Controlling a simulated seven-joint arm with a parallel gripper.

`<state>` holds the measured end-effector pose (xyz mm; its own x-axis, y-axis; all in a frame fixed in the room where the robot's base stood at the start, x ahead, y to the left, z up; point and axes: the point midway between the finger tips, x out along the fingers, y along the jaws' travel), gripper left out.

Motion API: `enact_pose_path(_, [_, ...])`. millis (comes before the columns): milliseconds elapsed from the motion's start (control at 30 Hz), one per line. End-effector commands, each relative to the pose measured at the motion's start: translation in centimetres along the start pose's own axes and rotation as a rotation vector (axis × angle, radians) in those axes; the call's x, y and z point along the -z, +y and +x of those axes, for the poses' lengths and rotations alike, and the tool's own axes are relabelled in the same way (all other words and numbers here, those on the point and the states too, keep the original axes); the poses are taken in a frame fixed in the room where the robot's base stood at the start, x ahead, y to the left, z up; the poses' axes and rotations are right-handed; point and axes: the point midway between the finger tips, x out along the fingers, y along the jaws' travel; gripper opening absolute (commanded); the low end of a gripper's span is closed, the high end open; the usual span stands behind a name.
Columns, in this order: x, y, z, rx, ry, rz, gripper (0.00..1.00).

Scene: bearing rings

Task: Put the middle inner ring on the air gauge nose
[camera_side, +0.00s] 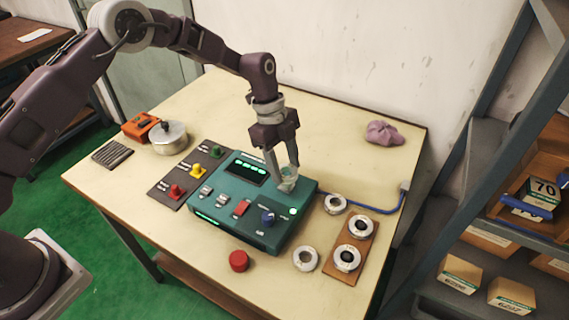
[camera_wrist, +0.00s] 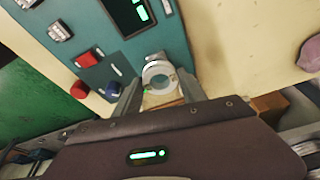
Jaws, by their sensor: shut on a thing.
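My gripper (camera_side: 288,182) is shut on a pale metal inner ring, also seen between its fingertips in the wrist view (camera_wrist: 158,75). It holds the ring low over the right part of the teal gauge box (camera_side: 225,215), near its back right edge. In the wrist view a small grey metal part (camera_wrist: 154,57), possibly the air gauge nose, shows just beyond the ring. The fingers and ring hide it in the side view. I cannot tell whether the ring is around the nose or apart from it.
Loose rings lie right of the box (camera_side: 335,204) and in front (camera_side: 305,259). Two more rings sit on a wooden board (camera_side: 359,252). A red knob (camera_side: 239,261), blue cable (camera_side: 375,209), purple cloth (camera_side: 382,133), lidded pot (camera_side: 170,139) and dark switch panel (camera_side: 163,186) surround it.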

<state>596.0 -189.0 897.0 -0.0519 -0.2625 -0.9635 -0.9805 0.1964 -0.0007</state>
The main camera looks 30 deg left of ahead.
Motion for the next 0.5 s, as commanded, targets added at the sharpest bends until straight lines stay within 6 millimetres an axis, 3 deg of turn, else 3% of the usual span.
enact_pose_path(500, [-0.13, -0.01, 0.49, 0.000, 0.000, -0.002, 0.00])
